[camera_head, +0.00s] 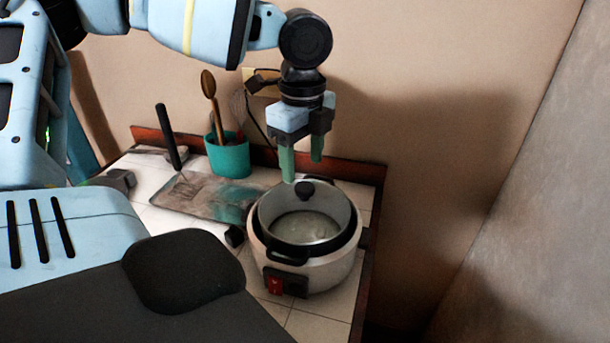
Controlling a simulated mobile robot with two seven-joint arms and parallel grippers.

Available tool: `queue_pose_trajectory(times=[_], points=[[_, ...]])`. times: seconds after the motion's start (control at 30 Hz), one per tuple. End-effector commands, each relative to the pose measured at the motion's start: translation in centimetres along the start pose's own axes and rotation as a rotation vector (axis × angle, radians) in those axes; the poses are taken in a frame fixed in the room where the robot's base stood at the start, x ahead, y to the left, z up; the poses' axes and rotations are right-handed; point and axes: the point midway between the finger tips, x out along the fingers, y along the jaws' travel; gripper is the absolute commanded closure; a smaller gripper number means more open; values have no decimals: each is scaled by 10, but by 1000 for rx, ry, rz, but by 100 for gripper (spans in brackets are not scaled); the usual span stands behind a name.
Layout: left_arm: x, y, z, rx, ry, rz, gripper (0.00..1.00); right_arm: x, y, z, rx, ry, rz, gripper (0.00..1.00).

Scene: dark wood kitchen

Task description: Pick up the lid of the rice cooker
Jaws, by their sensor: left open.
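The white rice cooker (330,273) stands on the tiled counter near its right end, with a red switch on its front. Its lid looks like clear glass with a dark rim, and a round black knob (306,190) shows near the far side of the opening. I cannot tell exactly how the lid sits. My left gripper (302,168) points down with green fingertips, open and empty. It appears just above the knob; I cannot tell the exact gap. My right gripper is not in view.
A teal cup (229,158) with wooden utensils stands at the back of the counter. A wall outlet (262,82) with a cord is behind. The counter's right edge is close to the cooker.

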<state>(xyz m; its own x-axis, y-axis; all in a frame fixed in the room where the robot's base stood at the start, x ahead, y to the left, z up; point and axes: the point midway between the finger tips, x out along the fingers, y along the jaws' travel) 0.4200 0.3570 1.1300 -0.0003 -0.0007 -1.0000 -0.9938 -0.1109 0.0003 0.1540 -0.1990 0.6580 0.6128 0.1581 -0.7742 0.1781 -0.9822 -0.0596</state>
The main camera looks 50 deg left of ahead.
Motion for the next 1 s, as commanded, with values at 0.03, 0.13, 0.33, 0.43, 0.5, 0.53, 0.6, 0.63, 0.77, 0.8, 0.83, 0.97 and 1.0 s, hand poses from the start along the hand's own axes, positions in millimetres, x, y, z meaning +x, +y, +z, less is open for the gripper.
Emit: queue_pose_trajectory(times=[0.03,0.13,0.33,0.43,0.5,0.53,0.6,0.63,0.77,0.8,0.83,0.97,1.0], points=[[2,0,0,0,-1,1,42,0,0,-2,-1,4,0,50],[14,0,-1,1,-3,3,42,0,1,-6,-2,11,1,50],[41,-1,-2,0,-2,1,42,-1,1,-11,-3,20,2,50],[49,-2,-2,-1,-2,1,42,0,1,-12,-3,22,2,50],[51,-2,-2,-1,-1,0,42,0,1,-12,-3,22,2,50],[51,-2,-2,-1,-1,-1,42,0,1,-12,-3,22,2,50],[51,-2,-2,-1,-1,-1,42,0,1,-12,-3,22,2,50],[51,-2,-2,-1,-1,-1,42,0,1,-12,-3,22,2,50],[51,-2,-2,-1,-1,-1,49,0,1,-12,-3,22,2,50],[51,-2,-2,-1,-1,-1,55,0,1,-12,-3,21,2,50],[51,-2,-2,-1,-1,-1,59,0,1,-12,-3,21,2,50],[51,-2,-2,-1,-1,-1,76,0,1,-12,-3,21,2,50],[51,-2,-2,-1,-1,-1,81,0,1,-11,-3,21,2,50]])
